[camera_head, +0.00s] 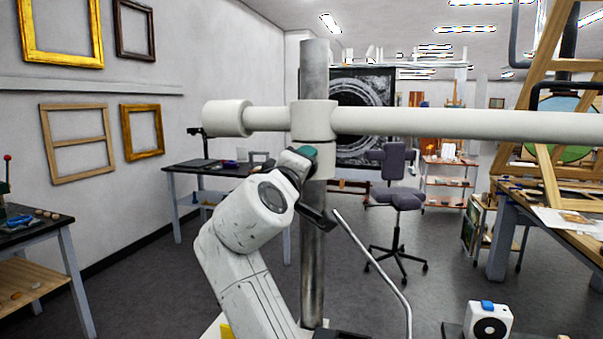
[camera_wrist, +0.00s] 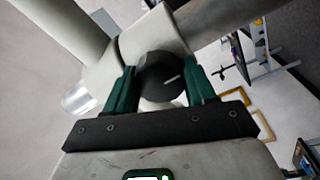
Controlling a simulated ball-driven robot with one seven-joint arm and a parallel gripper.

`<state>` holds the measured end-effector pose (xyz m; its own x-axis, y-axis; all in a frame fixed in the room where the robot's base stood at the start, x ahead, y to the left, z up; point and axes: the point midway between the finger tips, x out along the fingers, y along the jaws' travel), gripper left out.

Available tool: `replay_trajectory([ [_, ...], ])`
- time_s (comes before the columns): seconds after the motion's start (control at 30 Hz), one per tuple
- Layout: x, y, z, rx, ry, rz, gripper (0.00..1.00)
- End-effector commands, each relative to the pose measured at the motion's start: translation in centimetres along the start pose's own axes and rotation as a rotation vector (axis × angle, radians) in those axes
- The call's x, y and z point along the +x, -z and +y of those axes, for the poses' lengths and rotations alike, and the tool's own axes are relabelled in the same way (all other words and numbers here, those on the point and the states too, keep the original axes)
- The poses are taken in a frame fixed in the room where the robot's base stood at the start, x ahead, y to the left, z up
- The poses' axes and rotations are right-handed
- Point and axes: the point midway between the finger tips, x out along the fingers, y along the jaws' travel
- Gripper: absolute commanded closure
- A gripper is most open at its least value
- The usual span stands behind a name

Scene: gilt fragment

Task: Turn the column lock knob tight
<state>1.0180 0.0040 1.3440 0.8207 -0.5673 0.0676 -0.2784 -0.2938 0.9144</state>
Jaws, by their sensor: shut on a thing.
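The column lock knob (camera_wrist: 163,76) is a round black knob with a white line on its face, in the wrist view. It sits on the pale collar of the boom stand. My gripper (camera_wrist: 161,84) has a green finger on each side of the knob and is shut on it. In the head view my gripper (camera_head: 303,158) reaches the collar (camera_head: 316,121) on the grey metal column (camera_head: 313,222); the knob is hidden there behind my gripper and wrist.
A long white boom (camera_head: 450,124) runs from the collar to the right. A thin bent metal rod (camera_head: 380,262) stands right of the column. An office chair (camera_head: 396,195) and a dark bench (camera_head: 210,172) stand behind. A wooden workbench (camera_head: 560,213) is at right.

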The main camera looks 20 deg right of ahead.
Motion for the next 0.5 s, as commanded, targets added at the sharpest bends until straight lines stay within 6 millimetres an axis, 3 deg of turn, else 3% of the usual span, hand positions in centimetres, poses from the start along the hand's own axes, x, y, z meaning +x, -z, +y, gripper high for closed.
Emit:
replay_trajectory([
  [0.4,0.03,-0.17,-0.35,0.004,0.005,-0.006,0.76],
  [0.43,0.03,-0.17,-0.35,0.004,0.005,-0.006,0.44],
  [0.5,0.03,-0.16,-0.34,0.004,0.005,-0.006,0.38],
])
